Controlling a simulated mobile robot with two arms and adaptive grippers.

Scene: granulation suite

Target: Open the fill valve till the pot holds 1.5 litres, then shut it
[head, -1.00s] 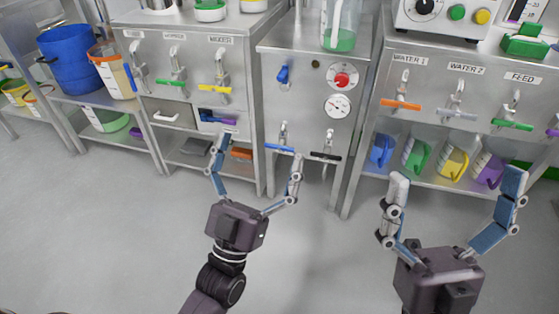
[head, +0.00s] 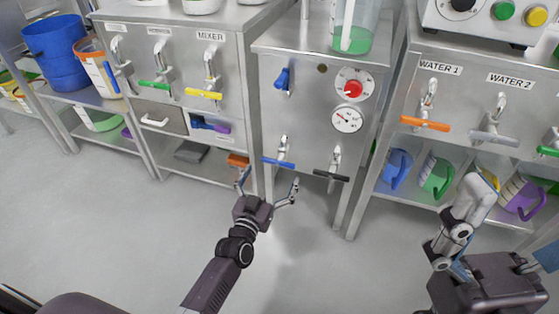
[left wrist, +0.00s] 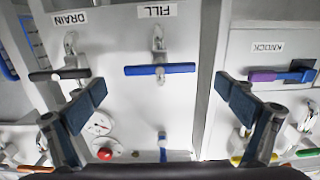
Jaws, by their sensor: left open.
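The fill valve's blue bar handle (head: 278,162) sits low on the front of the middle steel cabinet, crosswise under its spout-like body. In the left wrist view, this handle (left wrist: 160,70) lies level beside an upside-down FILL label. My left gripper (head: 269,184) is open and empty just in front of and below it, fingers apart on either side in the wrist view (left wrist: 160,96). A clear vessel with green at its bottom (head: 353,40), perhaps the pot, stands on the cabinet, its top cut off. I cannot read its level.
The drain valve's black handle (head: 331,175) is close right of the blue one. Above are a red knob (head: 353,88), a gauge (head: 347,119) and another blue lever (head: 282,80). Water taps (head: 425,124) and coloured jugs (head: 437,180) are at right. The floor in front is clear.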

